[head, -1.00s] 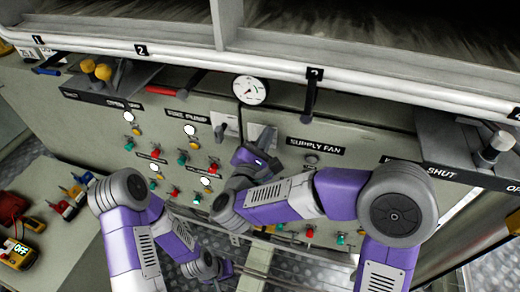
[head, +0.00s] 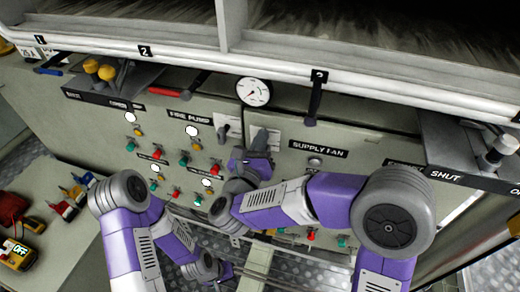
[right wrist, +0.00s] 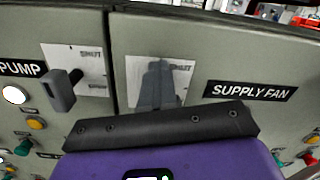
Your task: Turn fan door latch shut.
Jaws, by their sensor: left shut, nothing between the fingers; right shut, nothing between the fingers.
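The fan door latch (head: 261,138) is a grey handle on a pale label plate, left of the SUPPLY FAN sign in the head view. In the right wrist view the latch (right wrist: 158,84) stands roughly upright over its plate, with SHUT printed at the plate's upper right. My right gripper (head: 239,156) is shut and empty, just below and left of the latch; whether it touches the latch I cannot tell. My left gripper (head: 226,270) is low at the panel's foot, small and partly hidden by its arm, away from the latch.
A similar pump door latch (right wrist: 62,90) is on the neighbouring door to the left. A gauge (head: 254,92) and a white rail (head: 300,75) lie above. A black hanging handle (head: 314,103) is right of the latch. Coloured knobs fill the left panel.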

